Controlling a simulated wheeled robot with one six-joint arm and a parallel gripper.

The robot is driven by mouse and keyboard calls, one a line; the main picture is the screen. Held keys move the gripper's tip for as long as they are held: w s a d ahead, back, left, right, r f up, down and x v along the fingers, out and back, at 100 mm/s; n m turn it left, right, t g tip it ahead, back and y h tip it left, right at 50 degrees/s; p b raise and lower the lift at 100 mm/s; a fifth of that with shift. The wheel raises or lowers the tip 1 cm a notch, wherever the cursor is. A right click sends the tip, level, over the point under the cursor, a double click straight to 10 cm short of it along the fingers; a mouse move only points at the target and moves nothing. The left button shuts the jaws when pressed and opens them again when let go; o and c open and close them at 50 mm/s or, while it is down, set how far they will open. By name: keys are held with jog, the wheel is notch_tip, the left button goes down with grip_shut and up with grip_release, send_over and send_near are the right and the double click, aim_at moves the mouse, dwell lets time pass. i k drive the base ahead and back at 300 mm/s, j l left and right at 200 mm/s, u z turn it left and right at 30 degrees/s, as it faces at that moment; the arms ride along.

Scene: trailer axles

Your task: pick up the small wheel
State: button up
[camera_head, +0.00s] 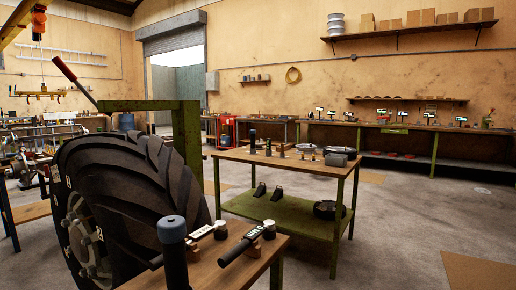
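A small black round thing that looks like the small wheel (329,209) lies flat on the green lower shelf (285,216) of the wood-topped table in the middle, towards its right end. A table leg stands close beside it. A much larger black tyre with a metal hub (130,190) stands upright at the left front. My gripper is not in view, so its distance from the small wheel cannot be told.
A wooden bench (215,272) with tools and a dark upright post (174,250) is in front. The table top (285,160) holds small parts. Two dark items (268,191) share the shelf. Concrete floor (400,225) is clear to the right.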

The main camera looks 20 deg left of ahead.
aim_at(352, 153)
jog(key=i+z, duration=0.25)
jog(key=i, duration=1.95)
jog(key=i+u, duration=0.15)
jog(key=i, duration=0.4)
jog(key=i+l+u, duration=0.15)
jog(key=i, duration=0.4)
jog(key=i+l+u, duration=0.1)
jog(key=i+l, duration=0.15)
jog(key=i, duration=0.25)
